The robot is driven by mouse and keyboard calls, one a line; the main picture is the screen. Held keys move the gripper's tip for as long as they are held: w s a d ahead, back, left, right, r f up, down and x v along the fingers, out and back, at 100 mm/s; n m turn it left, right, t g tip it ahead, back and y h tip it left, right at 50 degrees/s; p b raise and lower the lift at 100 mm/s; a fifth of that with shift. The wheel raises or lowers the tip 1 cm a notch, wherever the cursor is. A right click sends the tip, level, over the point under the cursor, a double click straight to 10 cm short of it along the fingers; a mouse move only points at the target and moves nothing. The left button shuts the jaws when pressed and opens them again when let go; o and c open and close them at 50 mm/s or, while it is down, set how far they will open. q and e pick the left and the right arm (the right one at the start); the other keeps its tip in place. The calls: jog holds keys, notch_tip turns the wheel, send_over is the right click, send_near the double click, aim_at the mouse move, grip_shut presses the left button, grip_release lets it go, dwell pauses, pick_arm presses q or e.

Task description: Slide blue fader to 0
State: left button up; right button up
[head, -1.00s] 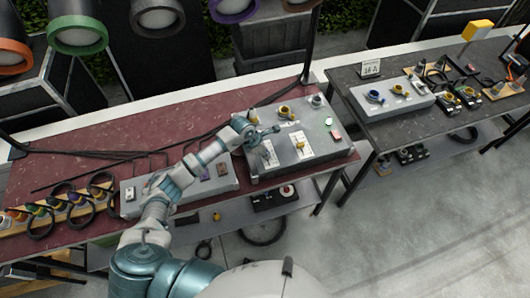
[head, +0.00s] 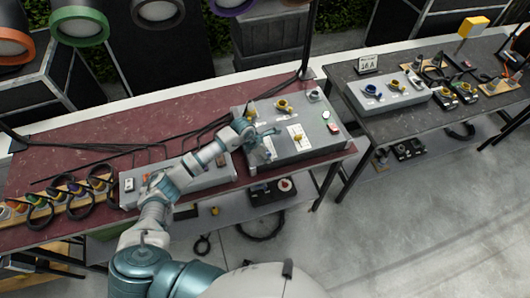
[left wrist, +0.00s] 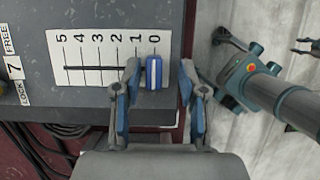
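The blue fader knob (left wrist: 154,73) sits at the 0 end of its slot on a white scale card (left wrist: 95,50) marked 5 to 0, in the left wrist view. My left gripper (left wrist: 160,75) has one finger on each side of the knob, with visible gaps between the knob and the fingers; the left finger is nearer. In the head view my left gripper (head: 268,134) is over the left part of the large grey console (head: 310,155), largely hiding the fader and its card.
A second card with a yellow control (head: 298,137) lies right of my gripper. Yellow knobs (head: 282,105) stand behind it, and a red block (head: 333,128) is at the right. A lower grey box (head: 215,178) stands left of the console. Lamps hang above.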

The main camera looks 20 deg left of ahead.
pick_arm(q)
jog(key=shift+a, duration=0.2)
jog(key=shift+w+d+r, duration=0.1)
jog(key=shift+r, duration=0.4)
jog(key=v, duration=0.5)
jog(key=shift+d+r, duration=0.1)
jog(key=shift+d, duration=0.15)
jog(key=v, duration=0.6)
jog(key=shift+a, duration=0.2)
pick_arm(e)
jog(key=shift+s+a+f, duration=0.15)
jog(key=shift+s+a, duration=0.1)
